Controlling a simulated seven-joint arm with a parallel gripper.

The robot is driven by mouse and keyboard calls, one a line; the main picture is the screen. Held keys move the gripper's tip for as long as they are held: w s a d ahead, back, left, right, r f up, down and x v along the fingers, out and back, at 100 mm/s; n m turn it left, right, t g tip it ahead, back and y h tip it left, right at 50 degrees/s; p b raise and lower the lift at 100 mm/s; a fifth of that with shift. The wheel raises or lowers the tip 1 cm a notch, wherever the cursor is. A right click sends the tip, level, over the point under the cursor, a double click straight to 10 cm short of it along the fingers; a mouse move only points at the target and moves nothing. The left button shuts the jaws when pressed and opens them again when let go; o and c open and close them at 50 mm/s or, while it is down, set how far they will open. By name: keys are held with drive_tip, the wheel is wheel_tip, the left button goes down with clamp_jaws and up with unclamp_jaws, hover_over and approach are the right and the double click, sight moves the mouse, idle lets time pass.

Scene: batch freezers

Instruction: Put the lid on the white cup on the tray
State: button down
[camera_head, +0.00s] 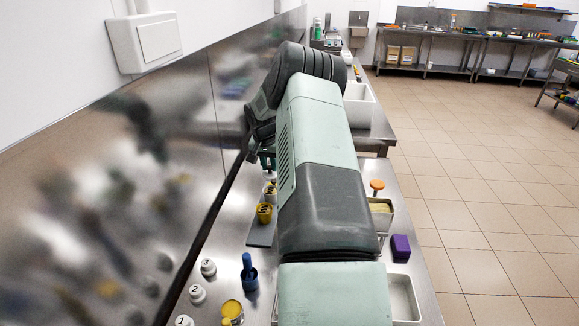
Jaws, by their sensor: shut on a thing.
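My gripper (267,161) is small and dark at the far end of my arm, left of the arm's pale green link. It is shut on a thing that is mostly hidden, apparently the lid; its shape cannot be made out. Just below the gripper is a small pale patch (268,175), which may be the white cup or the lid; I cannot tell which. The grey tray (260,236) lies along the steel counter, partly behind my arm. Whether the gripper touches any cup cannot be seen.
White numbered pieces (197,293) line the left side by the steel wall. Right of my arm are a metal bin (383,219), a purple block (400,248) and a pale container (404,299).

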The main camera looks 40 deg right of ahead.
sight(269, 175)
drive_tip(key=shift+f, duration=3.15)
drive_tip(key=shift+f, duration=0.1)
drive_tip(key=shift+c, duration=2.1)
unclamp_jaws()
drive_tip(key=shift+r, duration=3.5)
drive_tip(key=shift+c, duration=0.2)
clamp_jaws()
